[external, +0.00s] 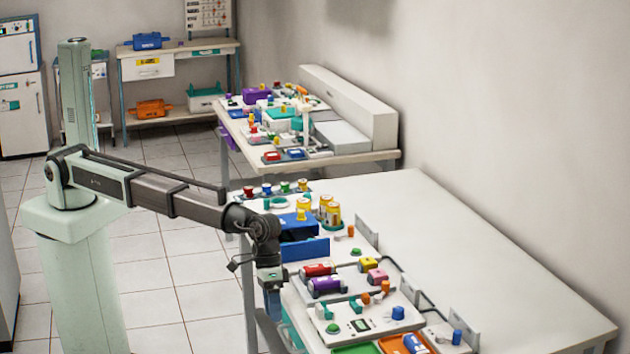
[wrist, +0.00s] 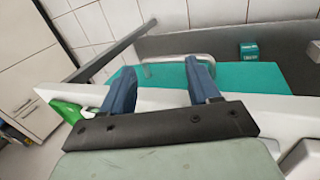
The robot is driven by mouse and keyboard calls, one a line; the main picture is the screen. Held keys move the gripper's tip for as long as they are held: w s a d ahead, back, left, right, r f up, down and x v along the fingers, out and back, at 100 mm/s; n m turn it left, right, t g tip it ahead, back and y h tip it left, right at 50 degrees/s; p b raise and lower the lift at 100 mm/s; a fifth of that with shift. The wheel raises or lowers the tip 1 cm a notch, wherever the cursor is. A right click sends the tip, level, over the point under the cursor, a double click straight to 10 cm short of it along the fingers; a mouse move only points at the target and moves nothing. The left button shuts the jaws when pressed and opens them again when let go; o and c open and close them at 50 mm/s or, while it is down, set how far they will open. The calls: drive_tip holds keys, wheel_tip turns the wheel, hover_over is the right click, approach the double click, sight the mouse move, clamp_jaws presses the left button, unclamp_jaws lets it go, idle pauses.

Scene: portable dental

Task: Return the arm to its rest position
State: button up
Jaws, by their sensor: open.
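My arm reaches from its pale green pedestal toward the near table (external: 480,250) in the external view. My gripper (external: 272,300) hangs pointing down at the table's left edge, beside the items there. In the wrist view, the two blue fingers of my gripper (wrist: 160,75) stand wide apart with nothing between them. Beyond the fingers are a teal surface (wrist: 240,75) and a curved metal handle (wrist: 178,58). The fingertips are hard to make out in the external view.
A blue open box (external: 305,249), yellow cans (external: 328,212), a white device panel (external: 365,322) and several small coloured parts crowd the near table's left side. Its right side is clear. A second cluttered table (external: 350,155) stands behind. A green object (wrist: 66,110) lies left of my fingers.

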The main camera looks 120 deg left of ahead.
drive_tip(key=s+a+f+m+g+y, duration=0.15)
drive_tip(key=s+a+f, duration=0.25)
drive_tip(key=s+f, duration=1.05)
drive_tip(key=s+a+f+m+g, duration=0.2)
drive_tip(key=s+a+f+g, duration=0.15)
drive_tip(key=s+f, duration=1.1)
drive_tip(key=s+a+f+m+g, duration=0.1)
drive_tip(key=s+a+f, duration=0.1)
drive_tip(key=s, duration=1)
drive_tip(key=s+a+f+m+g+y, duration=0.1)
drive_tip(key=s+f, duration=0.3)
drive_tip(key=s, duration=0.8)
drive_tip(key=s+a+f+m+g, duration=0.2)
drive_tip(key=s+a+f+m, duration=0.1)
drive_tip(key=s, duration=0.8)
drive_tip(key=shift+s+a+g+y, duration=0.15)
drive_tip(key=shift+s+g+y, duration=0.15)
drive_tip(key=shift+s+y, duration=0.1)
drive_tip(key=shift+c, duration=0.2)
